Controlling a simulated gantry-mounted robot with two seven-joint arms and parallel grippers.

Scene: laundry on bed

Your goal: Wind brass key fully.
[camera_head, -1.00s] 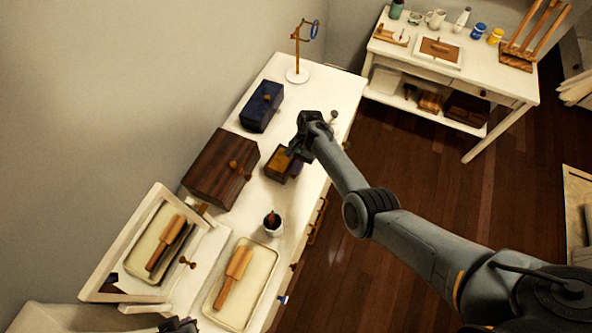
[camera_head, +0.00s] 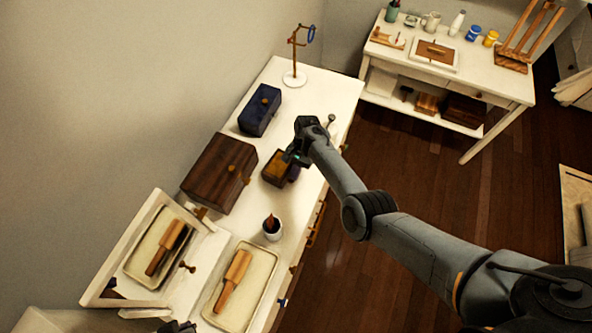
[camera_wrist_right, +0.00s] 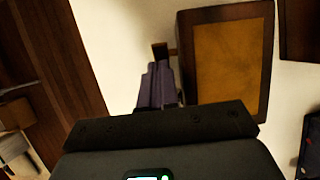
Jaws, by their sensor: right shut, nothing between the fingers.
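A small dark wooden box with a tan top (camera_head: 276,166) sits on the white table; it also shows in the right wrist view (camera_wrist_right: 228,60). A small brass-brown key (camera_wrist_right: 160,50) sticks out from its side in the right wrist view. My right gripper (camera_wrist_right: 157,78) is shut and empty, with its purplish-grey fingers just beside the box and their tips close to the key. I cannot tell whether they touch it. In the head view my right gripper (camera_head: 294,170) hides the key. Only a dark bit of my left gripper (camera_head: 178,327) shows at the bottom edge.
A larger brown box (camera_head: 219,172) and a blue box (camera_head: 260,110) stand left of and behind the small box. A white cup (camera_head: 272,229) and a tray with a wooden paddle (camera_head: 234,283) are nearer. A ring stand (camera_head: 295,77) is at the far end.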

